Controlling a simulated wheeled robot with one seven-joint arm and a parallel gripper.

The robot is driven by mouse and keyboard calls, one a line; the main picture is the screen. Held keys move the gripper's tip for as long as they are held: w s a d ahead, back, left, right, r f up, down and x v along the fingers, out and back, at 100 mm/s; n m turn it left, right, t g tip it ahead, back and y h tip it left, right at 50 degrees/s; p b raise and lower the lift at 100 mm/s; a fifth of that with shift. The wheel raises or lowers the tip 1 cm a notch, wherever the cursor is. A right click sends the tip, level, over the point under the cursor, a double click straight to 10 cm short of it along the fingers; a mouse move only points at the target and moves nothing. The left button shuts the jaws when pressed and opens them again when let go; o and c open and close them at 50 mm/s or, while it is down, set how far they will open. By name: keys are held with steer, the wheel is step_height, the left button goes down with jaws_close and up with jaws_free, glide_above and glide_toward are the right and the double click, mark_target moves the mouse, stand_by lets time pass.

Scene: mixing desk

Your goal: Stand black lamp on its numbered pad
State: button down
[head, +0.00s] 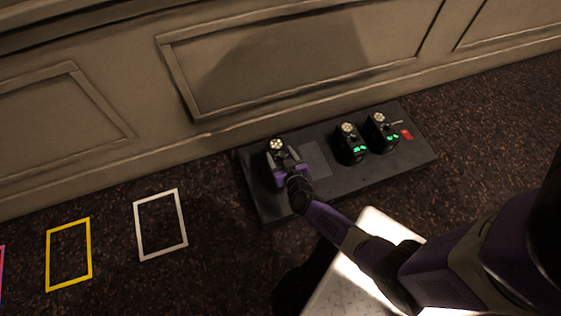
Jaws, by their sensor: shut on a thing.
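The black lamp (277,147), with a pale cluster of round lights on top, is at the left part of a dark low platform (350,183). My purple gripper (286,168) is shut on it from the near side and hides its lower part. The lamp looks upright. I cannot tell whether its base touches the platform. A slightly lighter bare square (315,158) shows on the platform just right of it. No number can be read on it.
Two similar black lamps, one in the middle (348,142) and one at the right (378,130), stand on the platform with green marks at their fronts. A red mark (407,134) lies beyond them. A panelled wall (290,65) rises behind. White (160,224) and yellow (68,254) frames mark the carpet.

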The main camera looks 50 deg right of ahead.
steer(key=shift+f+b, duration=1.7)
steer(key=shift+f, duration=0.25)
steer(key=shift+f, duration=0.15)
steer(key=shift+c, duration=1.8)
jaws_free()
steer(key=shift+f, duration=0.1)
steer(key=shift+s+a+r, duration=0.1)
steer(key=shift+s+r, duration=0.05)
steer(key=shift+r, duration=0.15)
steer(key=s+a+r+n+t+y+p, duration=0.25)
steer(key=s+a+r+p, duration=0.45)
steer(key=s+a+r, duration=0.7)
steer(key=s+a+r+n+y, duration=0.1)
steer(key=s+a+r, duration=0.1)
steer(key=r, duration=0.7)
steer(key=s+a+r+n+y, duration=0.2)
steer(key=s+r, duration=0.3)
steer(key=r, duration=0.5)
steer(key=s+a+r+n+t+y, duration=0.1)
steer(key=s+a+r+y, duration=0.1)
steer(key=r, duration=0.7)
steer(key=shift+s+a+r, duration=0.25)
steer(key=shift+s+r, duration=0.05)
steer(key=shift+s, duration=0.6)
